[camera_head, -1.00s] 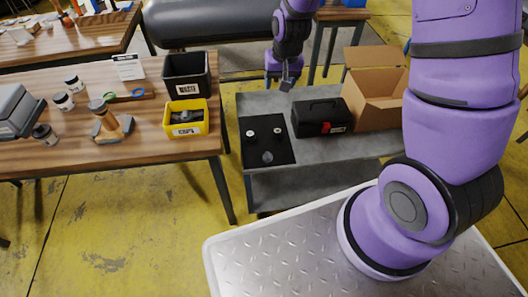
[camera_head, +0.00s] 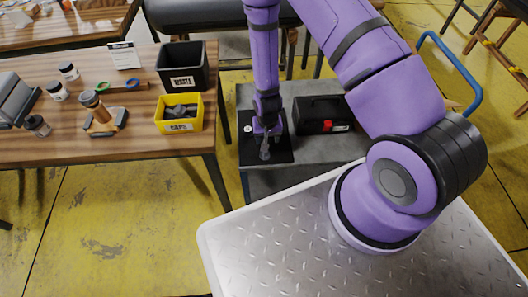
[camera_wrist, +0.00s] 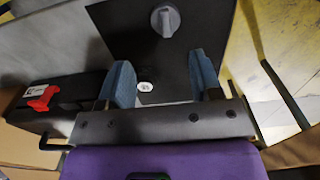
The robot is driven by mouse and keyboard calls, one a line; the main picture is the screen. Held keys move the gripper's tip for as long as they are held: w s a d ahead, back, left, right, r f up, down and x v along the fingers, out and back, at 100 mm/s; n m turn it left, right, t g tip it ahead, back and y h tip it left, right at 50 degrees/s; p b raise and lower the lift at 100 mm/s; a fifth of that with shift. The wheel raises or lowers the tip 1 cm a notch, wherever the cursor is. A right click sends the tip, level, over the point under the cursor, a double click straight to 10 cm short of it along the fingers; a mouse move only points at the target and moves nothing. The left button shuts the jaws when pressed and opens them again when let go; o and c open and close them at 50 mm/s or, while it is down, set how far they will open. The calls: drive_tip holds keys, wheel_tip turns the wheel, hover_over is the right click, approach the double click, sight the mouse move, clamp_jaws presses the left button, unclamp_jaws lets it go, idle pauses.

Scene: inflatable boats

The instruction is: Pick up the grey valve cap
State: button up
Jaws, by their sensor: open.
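The grey valve cap (camera_wrist: 165,20) is a round disc with a raised grip bar. In the wrist view it lies on the black mat (camera_wrist: 215,25), beyond my fingertips and roughly in line with the gap between them. My gripper (camera_wrist: 162,68) is open and empty, its two blue-grey fingers spread apart above the mat. A small white round piece (camera_wrist: 146,87) shows between the fingers, lower in the wrist view.
A black toolbox (camera_head: 322,115) with a red latch stands on the grey cart, right of the mat. A yellow bin (camera_head: 180,127) marked CAPS, holding grey pieces, and a black WASTE bin (camera_head: 183,82) stand on the wooden table at left. A cardboard box is mostly hidden behind my arm.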

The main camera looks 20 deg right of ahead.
hover_over(265, 154)
drive_tip(key=f, duration=0.5)
drive_tip(key=shift+w+d+f, duration=0.1)
drive_tip(key=shift+w+d, duration=0.05)
drive_tip(key=shift+d, duration=0.25)
drive_tip(key=shift+w+a+f, duration=0.15)
drive_tip(key=shift+f, duration=1.15)
drive_tip(key=shift+w+a+f, duration=0.1)
drive_tip(key=shift+w+f, duration=0.05)
drive_tip(key=shift+f, duration=1.15)
drive_tip(key=c, duration=0.7)
